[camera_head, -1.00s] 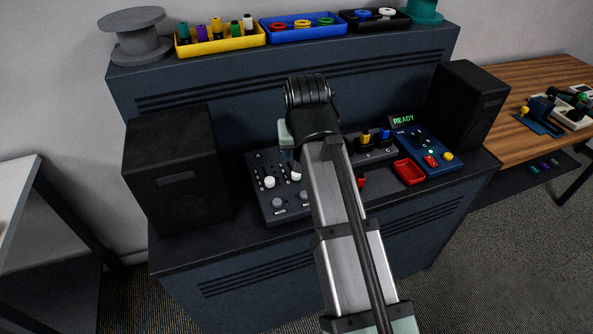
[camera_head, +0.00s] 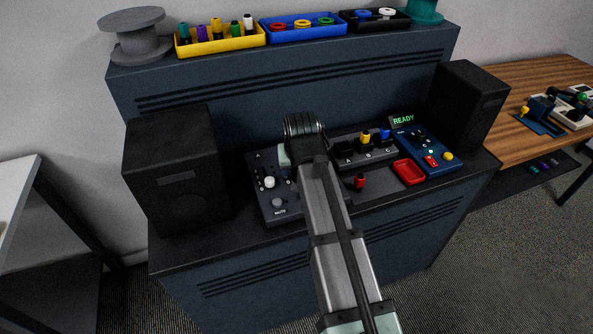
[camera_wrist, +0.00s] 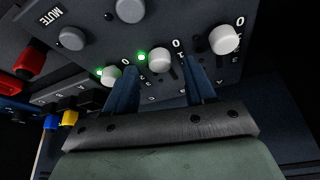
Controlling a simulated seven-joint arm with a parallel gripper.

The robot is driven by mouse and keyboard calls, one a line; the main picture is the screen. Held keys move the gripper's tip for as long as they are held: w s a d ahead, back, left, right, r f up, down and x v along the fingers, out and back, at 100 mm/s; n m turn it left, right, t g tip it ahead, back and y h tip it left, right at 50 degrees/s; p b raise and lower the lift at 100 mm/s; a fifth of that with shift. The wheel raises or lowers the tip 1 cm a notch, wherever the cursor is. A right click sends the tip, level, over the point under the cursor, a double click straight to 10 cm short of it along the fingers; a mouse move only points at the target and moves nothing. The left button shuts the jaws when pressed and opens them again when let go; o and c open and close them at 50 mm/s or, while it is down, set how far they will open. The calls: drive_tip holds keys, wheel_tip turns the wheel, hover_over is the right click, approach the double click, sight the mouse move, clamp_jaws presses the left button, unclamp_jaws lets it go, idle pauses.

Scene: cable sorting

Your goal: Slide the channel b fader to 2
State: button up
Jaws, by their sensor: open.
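The fader panel (camera_head: 262,207) is a dark mixer on the desk. One white fader cap (camera_head: 270,182) shows left of my arm; the arm hides the others. In the wrist view, white round caps show at the left (camera_wrist: 110,75), middle (camera_wrist: 160,58) and right (camera_wrist: 225,38). By its place, the middle cap looks like channel B; its letter is not readable. My gripper (camera_wrist: 161,66) is open, its blue fingers either side of the middle cap in the picture. I see no contact, and height above the panel is unclear. The left finger appears close to the left cap.
Grey mute buttons (camera_wrist: 72,38) lie beyond the caps. Black speakers (camera_head: 177,165) flank the desk.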

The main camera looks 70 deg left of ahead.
drive_tip(key=shift+x, duration=1.05)
clamp_jaws()
